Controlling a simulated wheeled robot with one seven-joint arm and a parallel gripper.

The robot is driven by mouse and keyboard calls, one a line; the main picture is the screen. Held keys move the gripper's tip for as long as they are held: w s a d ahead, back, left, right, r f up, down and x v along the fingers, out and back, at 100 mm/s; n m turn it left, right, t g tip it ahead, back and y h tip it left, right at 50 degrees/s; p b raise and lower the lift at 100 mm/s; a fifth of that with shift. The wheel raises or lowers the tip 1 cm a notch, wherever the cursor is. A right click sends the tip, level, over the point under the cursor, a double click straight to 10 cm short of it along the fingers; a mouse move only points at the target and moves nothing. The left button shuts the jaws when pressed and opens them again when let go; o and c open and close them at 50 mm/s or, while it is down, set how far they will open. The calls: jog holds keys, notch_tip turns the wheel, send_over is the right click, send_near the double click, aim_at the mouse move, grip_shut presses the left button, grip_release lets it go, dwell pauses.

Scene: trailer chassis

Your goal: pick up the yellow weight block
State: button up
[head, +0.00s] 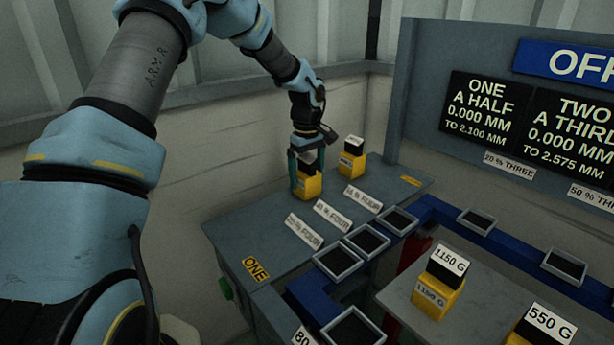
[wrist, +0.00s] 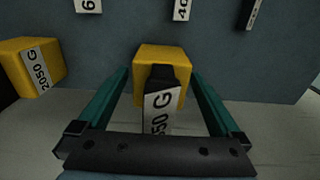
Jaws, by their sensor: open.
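A yellow weight block (head: 309,188) with a black top part stands on the grey-blue table at the back, below my gripper (head: 306,168). In the wrist view the same block (wrist: 174,58) lies between the two teal fingers of my gripper (wrist: 160,84), with a gap on each side. Its black handle and a white label ending in "50 G" face the palm; the label's first digit is hidden. My gripper is open, with nothing clamped. A second yellow block (head: 349,169) stands behind and to the right; a yellow block labelled 2050 G (wrist: 28,66) shows at the left in the wrist view.
The table (head: 249,228) carries several white labels in front of the blocks and a yellow "ONE" sign (head: 256,269). Blue rails with grey trays (head: 366,240) run at its right. A grey table (head: 408,290) holds blocks marked 1150 G and 550 G. A wall stands close behind.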

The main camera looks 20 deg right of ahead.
jog(key=shift+f, duration=0.15)
grip_shut()
dwell(0.8)
